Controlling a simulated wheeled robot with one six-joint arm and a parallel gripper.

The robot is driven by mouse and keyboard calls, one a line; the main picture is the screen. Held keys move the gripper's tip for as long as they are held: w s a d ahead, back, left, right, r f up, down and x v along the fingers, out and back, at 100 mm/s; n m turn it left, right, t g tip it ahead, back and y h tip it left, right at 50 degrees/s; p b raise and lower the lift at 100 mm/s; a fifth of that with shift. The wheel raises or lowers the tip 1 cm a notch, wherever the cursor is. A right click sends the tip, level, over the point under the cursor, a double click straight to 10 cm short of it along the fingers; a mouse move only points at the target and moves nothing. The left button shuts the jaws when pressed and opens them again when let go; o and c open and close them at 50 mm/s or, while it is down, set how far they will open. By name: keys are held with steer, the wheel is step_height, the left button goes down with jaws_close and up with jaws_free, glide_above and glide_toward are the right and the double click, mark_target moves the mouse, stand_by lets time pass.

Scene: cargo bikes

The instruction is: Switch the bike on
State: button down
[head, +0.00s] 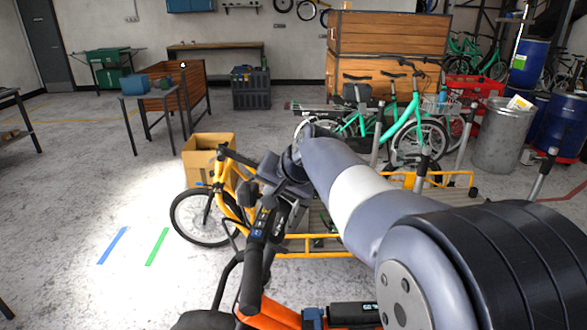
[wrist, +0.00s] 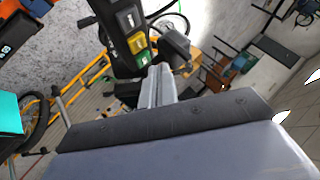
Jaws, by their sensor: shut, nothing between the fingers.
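The orange-yellow cargo bike (head: 307,239) stands below my arm, its handlebar grip (head: 252,278) toward me. A black button pad (head: 260,222) sits beside the grip. In the wrist view the pad (wrist: 124,36) shows a grey button (wrist: 127,18), a yellow button (wrist: 136,43) and a green button (wrist: 142,60). My gripper (wrist: 158,70) is shut and empty, its fingertips just beside the green button in the picture. I cannot tell whether they touch it. In the head view my wrist hides the fingertips.
A cardboard box (head: 207,158) sits at the bike's front. Green bikes (head: 400,120), a metal bin (head: 500,138) and wooden crates (head: 385,50) stand behind. Blue and green tape strips (head: 157,246) mark the open floor at left. The black brake lever and handlebar crowd my gripper.

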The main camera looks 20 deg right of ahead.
stand_by(0.3)
steer(key=shift+f+b, duration=0.4)
steer(key=shift+f, duration=0.25)
stand_by(0.3)
steer(key=shift+r, duration=0.1)
steer(key=shift+r+p, duration=0.4)
steer(key=shift+r, duration=0.15)
step_height(320, 180, up, 6)
steer(key=p, duration=0.5)
steer(key=shift+w, duration=0.15)
steer(key=shift+d, duration=0.2)
